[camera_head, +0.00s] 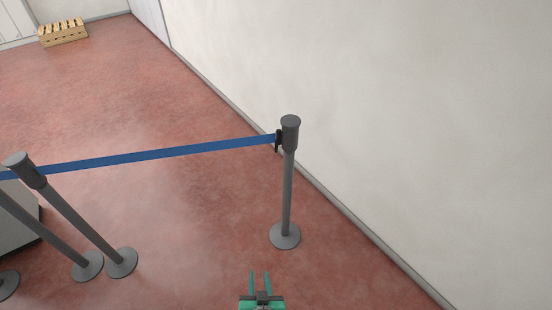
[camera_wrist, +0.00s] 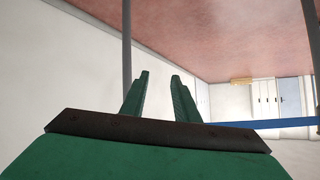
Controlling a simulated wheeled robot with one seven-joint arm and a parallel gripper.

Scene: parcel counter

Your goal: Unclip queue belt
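The blue queue belt (camera_head: 160,154) runs taut between a grey post (camera_head: 287,190) near the wall and another post (camera_head: 65,207) at the left. Its dark end clip (camera_head: 278,141) sits at the left side of the wall post's head (camera_head: 290,122). My green gripper (camera_head: 259,284) is at the bottom of the head view, in front of the wall post and apart from it. Its two fingers are spread with nothing between them. In the wrist view the fingers (camera_wrist: 160,95) are apart, with the belt (camera_wrist: 265,124) to the right and a post (camera_wrist: 127,45) behind the left finger.
A white wall (camera_head: 400,110) runs close along the right of the wall post. More posts (camera_head: 50,232) and a grey box-like unit (camera_head: 14,215) stand at the left. A wooden pallet or crate (camera_head: 63,33) lies far back. The red floor (camera_head: 175,215) between is clear.

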